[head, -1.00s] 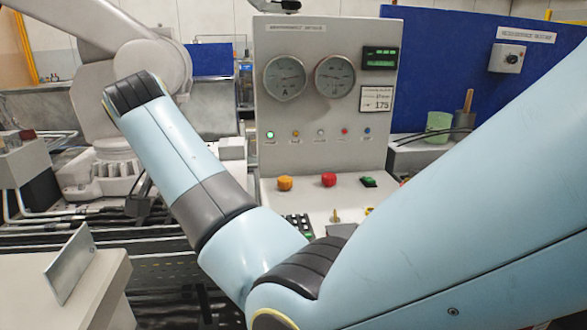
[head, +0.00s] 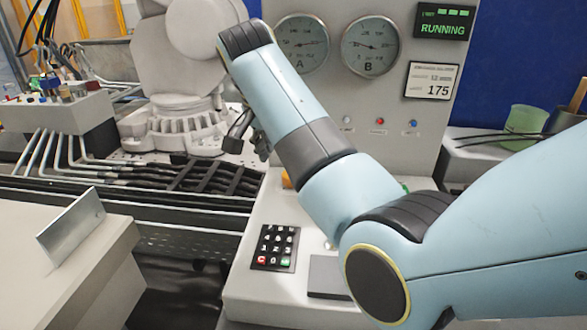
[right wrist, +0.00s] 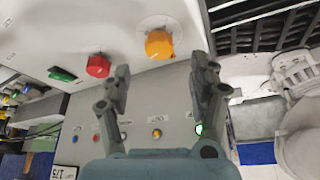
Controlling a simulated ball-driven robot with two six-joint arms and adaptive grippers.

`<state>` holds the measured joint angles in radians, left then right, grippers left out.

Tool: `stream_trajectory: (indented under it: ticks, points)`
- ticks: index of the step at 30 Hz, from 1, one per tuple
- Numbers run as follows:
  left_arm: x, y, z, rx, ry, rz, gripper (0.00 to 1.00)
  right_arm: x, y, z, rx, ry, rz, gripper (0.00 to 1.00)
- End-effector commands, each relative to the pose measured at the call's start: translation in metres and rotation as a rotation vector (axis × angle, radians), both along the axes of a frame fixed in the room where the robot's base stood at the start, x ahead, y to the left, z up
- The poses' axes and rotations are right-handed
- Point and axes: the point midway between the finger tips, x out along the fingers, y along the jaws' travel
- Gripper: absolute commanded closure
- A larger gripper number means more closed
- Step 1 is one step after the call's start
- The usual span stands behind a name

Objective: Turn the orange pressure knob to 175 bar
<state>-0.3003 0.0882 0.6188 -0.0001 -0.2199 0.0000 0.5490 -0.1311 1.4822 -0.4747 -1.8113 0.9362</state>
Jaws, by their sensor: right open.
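The orange knob (right wrist: 159,45) sits on the console in the right wrist view, with a pale round plate behind it. In the head view only a sliver of the orange knob (head: 287,181) shows behind my right arm. My right gripper (right wrist: 162,66) is open and empty; the knob appears between and just beyond its fingertips, apart from both. In the head view the right gripper (head: 250,138) is partly hidden by the arm, left of the panel. Gauge A (head: 300,44) and gauge B (head: 370,46) face me; a placard (head: 432,80) reads 175. My left gripper is out of view.
A red knob (right wrist: 98,66) and a green button (right wrist: 62,74) sit beside the orange knob. A keypad (head: 274,247) lies on the console front. A green display (head: 444,22) reads RUNNING. A grey robot arm (head: 195,35) stands behind, and a metal plate (head: 71,226) stands at left.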

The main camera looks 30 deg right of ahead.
Motion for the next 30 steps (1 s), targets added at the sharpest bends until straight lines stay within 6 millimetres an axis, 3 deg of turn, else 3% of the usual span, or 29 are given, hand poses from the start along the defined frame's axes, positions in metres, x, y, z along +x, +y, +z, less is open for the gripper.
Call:
stream_trajectory:
  ticks: [3,9,21,30]
  points:
    - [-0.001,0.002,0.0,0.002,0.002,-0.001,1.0,0.004,-0.009,-0.023,-0.003,0.003,-0.002,0.39]
    - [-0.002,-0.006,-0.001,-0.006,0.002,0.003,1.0,0.01,-0.019,-0.05,-0.001,0.002,-0.001,0.39]
    - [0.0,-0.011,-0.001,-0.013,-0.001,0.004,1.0,0.012,-0.022,-0.059,0.0,-0.001,-0.002,0.39]
    - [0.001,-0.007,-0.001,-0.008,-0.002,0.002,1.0,0.012,-0.022,-0.059,-0.001,-0.001,-0.001,0.77]
